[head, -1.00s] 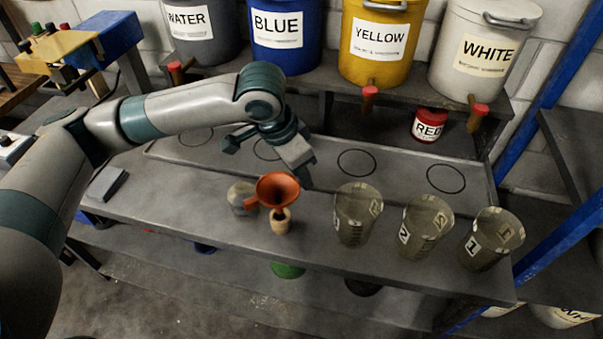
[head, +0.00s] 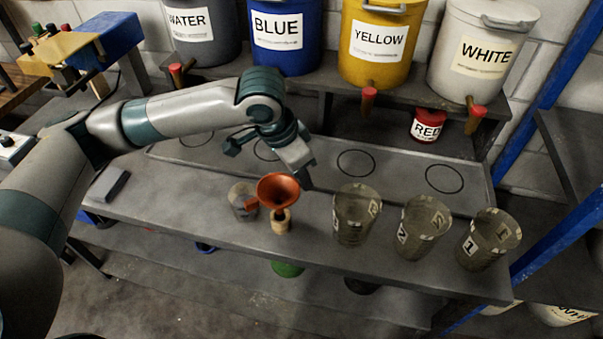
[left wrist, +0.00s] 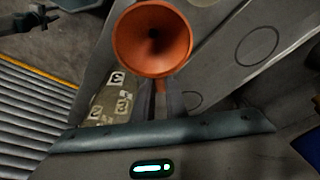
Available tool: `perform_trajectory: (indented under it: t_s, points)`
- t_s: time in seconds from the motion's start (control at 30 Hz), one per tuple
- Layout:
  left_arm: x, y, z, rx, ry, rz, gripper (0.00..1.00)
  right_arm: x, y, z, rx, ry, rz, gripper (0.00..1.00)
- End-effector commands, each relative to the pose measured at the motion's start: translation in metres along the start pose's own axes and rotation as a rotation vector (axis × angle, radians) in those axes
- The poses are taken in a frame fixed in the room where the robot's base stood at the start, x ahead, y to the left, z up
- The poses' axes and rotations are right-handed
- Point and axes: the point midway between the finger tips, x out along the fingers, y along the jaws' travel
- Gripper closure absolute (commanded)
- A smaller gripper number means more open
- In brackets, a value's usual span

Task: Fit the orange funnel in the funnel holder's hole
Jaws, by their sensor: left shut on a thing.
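The orange funnel (head: 278,187) is upright, mouth up, near the front of the grey bench. Its spout points down at the top of a small pale wooden piece (head: 281,222), which looks like the funnel holder. I cannot tell whether the spout tip is in the hole or just above it. My left gripper (head: 302,180) reaches down behind the funnel's right side. In the left wrist view the funnel's round mouth (left wrist: 152,40) is just past the fingers (left wrist: 160,98), which are shut on an orange part below the rim. The holder is hidden there. My right gripper is not in view.
A clear cup (head: 241,203) stands close left of the funnel. Numbered clear beakers (head: 355,215), (head: 422,228), (head: 487,240) stand to the right. Paint buckets (head: 378,40) line the back shelf, with taps overhanging. Bench space left of the cup is mostly clear.

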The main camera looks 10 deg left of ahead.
Motion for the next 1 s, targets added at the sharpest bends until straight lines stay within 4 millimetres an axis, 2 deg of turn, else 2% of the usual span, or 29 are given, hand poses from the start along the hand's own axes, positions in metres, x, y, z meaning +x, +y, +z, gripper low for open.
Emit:
perform_trajectory:
  t_s: [0.47, 1.0]
  points:
    - [0.0004, 0.0001, 0.0001, 0.000, 0.000, 0.000, 1.00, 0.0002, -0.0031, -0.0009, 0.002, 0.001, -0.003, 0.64]
    - [0.0082, -0.0001, 0.0024, 0.000, 0.000, 0.000, 1.00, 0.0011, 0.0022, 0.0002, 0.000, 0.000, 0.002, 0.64]
